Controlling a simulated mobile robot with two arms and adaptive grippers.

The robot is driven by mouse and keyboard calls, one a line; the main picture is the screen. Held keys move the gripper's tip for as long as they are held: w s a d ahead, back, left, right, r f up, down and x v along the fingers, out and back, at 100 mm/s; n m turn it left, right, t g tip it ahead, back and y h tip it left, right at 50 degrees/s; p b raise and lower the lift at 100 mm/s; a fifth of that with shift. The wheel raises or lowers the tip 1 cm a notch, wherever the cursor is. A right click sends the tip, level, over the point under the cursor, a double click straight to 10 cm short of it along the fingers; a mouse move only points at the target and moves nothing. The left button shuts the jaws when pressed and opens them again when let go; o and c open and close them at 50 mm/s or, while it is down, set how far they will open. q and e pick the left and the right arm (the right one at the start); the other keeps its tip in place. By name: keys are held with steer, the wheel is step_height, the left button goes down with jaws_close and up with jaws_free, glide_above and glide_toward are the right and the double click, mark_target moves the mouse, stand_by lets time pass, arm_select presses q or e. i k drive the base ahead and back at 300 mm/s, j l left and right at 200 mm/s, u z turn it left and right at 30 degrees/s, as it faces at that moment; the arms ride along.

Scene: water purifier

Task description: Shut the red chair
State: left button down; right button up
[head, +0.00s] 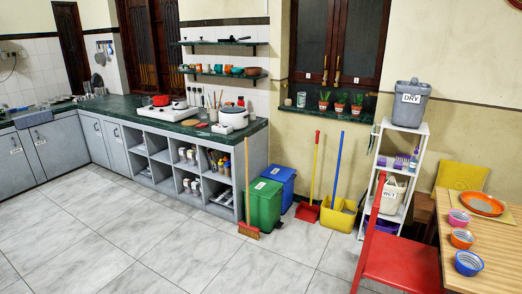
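The red chair (402,262) stands at the lower right, beside the left edge of the wooden table (492,256). Its upright back (371,222) is on the left, seen nearly edge-on, and its seat spreads right toward the table. The seat's right edge meets the table edge in the picture; I cannot tell whether any of it is under the tabletop. The chair's lower part is cut off by the frame. Neither of my grippers is in view.
Bowls (469,263) and an orange plate (482,204) sit on the table; a yellow chair (461,178) stands behind it. A white shelf (397,160), yellow mop bucket (338,214), broom (248,190) and green bin (265,204) line the wall. The tiled floor (150,250) at left is clear.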

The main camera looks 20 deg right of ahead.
mark_target(411, 266)
steer(key=i+j+z, duration=0.2)
steer(key=z, duration=0.25)
steer(key=i+j+z, duration=0.2)
steer(key=z, duration=0.2)
steer(key=i+j+z, duration=0.1)
steer(key=j+z, duration=0.35)
steer(key=i+j+z, duration=0.1)
steer(key=j+z, duration=0.55)
steer(key=z, duration=0.2)
steer(key=i+j, duration=0.2)
steer(key=j, duration=0.25)
